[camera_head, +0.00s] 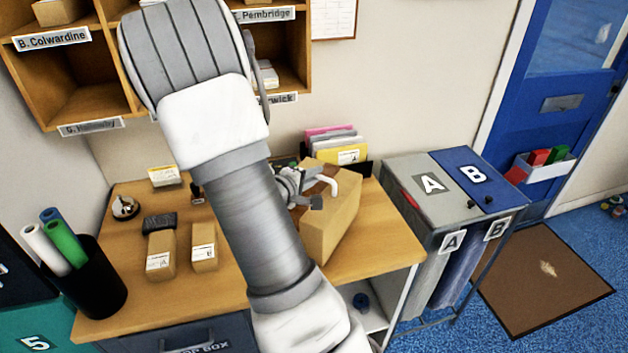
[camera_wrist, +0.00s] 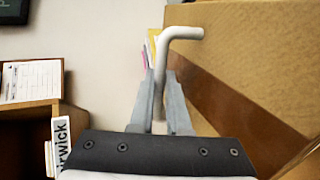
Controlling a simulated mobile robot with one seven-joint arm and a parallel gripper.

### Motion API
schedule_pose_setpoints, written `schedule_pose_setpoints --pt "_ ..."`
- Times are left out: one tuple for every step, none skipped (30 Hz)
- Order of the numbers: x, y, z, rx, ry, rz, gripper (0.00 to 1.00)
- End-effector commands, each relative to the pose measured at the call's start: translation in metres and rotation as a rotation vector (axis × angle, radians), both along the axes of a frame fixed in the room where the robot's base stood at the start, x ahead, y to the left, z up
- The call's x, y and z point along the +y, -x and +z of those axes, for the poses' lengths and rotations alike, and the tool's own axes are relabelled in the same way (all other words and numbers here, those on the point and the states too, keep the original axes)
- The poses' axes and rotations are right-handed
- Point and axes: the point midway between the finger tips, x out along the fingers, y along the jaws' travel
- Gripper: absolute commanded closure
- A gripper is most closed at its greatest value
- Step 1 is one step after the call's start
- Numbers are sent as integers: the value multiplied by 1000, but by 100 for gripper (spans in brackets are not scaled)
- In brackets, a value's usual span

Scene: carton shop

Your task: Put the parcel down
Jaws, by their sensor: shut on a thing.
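The parcel (camera_head: 338,218) is a brown cardboard box with a darker brown band and a white bent handle. It is at the right part of the wooden desk (camera_head: 375,235) in the head view, tilted. I cannot tell whether its underside touches the desk top. My gripper (camera_head: 305,190) is at the parcel's upper left side, shut on the white handle. In the wrist view the handle stands between the fingers of my gripper (camera_wrist: 160,95), and the parcel (camera_wrist: 255,60) fills the right side. My arm hides the desk's middle.
A file rack (camera_head: 345,157) stands behind the parcel. Bins A (camera_head: 425,185) and B (camera_head: 475,172) stand right. Pigeonholes (camera_head: 85,100) hang above.

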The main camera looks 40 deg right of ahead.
Motion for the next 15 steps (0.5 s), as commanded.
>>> schedule_pose_setpoints --pt "-1 0 -5 -1 5 -1 100" --pt "-1 0 -6 -2 5 -1 100" --pt "-1 0 -6 -4 5 -2 100" --pt "-1 0 -6 -5 5 -2 100" --pt "-1 0 -6 -5 5 -1 100" --pt "-1 0 -5 -5 5 -1 100" --pt "-1 0 -5 -5 5 -1 100" --pt "-1 0 -5 -5 5 -1 100" --pt "-1 0 -5 -5 5 -1 100" --pt "-1 0 -6 -5 5 -1 100" --pt "-1 0 -6 -4 5 -1 100" --pt "-1 -1 -8 -4 5 -1 100" --pt "0 0 -9 -1 1 0 82" --pt "0 0 -9 -1 1 0 76" --pt "0 0 -9 -1 1 0 69"
